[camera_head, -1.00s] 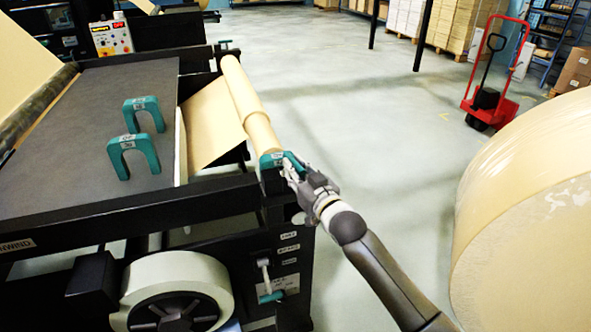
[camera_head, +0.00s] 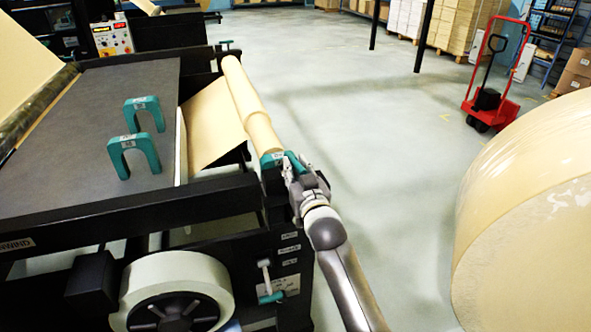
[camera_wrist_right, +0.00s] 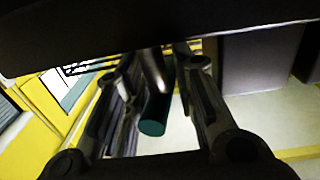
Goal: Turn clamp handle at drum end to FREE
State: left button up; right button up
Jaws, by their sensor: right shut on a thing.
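The clamp handle (camera_wrist_right: 154,122) shows as a teal, round-ended grip on a metal stem in the right wrist view, between my right fingers. My right gripper (camera_head: 296,172) is at the near end of the paper-wound drum (camera_head: 243,105) in the head view, shut on the handle. It also shows in the right wrist view (camera_wrist_right: 160,95), with a finger on either side of the grip. In the head view the gripper hides most of the handle, and no FREE mark can be read there. My left gripper is not in view.
Two teal U-shaped pieces (camera_head: 134,157) stand on the dark machine table (camera_head: 90,95). A smaller lever with a teal end (camera_head: 270,298) is on the frame below. A large paper roll (camera_head: 535,220) stands at right. The floor between is clear.

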jog(key=o, duration=0.8)
jog(key=shift+d, duration=0.15)
jog(key=v, duration=1.2)
